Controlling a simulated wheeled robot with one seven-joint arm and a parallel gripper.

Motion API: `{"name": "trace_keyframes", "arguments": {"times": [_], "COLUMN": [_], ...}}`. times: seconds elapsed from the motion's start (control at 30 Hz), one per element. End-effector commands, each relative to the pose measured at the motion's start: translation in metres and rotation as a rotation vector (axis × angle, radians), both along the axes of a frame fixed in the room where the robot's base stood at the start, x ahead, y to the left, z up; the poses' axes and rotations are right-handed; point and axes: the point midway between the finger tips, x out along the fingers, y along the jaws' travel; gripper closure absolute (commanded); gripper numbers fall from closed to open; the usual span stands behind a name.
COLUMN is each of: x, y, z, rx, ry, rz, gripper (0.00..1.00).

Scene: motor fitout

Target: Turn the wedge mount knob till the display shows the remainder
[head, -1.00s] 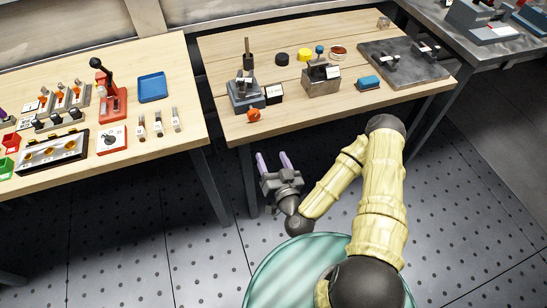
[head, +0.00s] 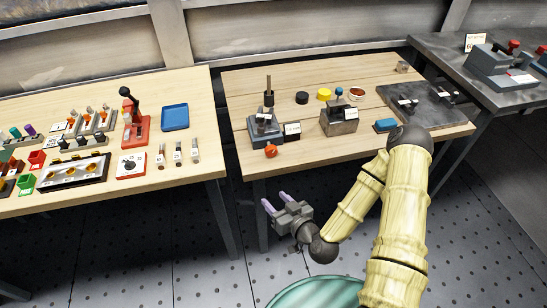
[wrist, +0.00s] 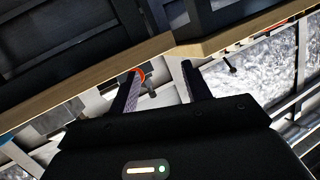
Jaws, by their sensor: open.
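A grey wedge-shaped mount (head: 263,127) with an upright post stands at the left front of the middle wooden table. An orange-red knob (head: 271,151) sits at its front, close to the table edge. A small black box with a pale face (head: 292,130), perhaps the display, stands right of the mount; its reading is too small to tell. My gripper (head: 275,200) is open and empty, in front of the table and below its edge, apart from the knob. In the wrist view an orange-red curve (wrist: 141,75), likely the knob, shows partly hidden behind the left finger.
The table edge (wrist: 100,68) crosses the wrist view above my fingers. A left table (head: 205,150) holds several fixtures. Perforated floor in front is free.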

Motion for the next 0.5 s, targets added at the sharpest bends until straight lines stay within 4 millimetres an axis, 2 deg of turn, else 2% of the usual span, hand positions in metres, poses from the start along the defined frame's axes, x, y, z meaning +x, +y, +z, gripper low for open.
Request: {"name": "trace_keyframes", "arguments": {"times": [0.17,0.27,0.5], "x": [0.001,0.001,0.0], "y": [-0.009,-0.021,-0.064], "z": [-0.006,-0.008,0.008], "rx": [-0.186,-0.284,-0.485], "ry": [0.119,0.2,0.399], "rz": [0.12,0.149,0.117], "gripper": [0.52,0.52,0.52]}}
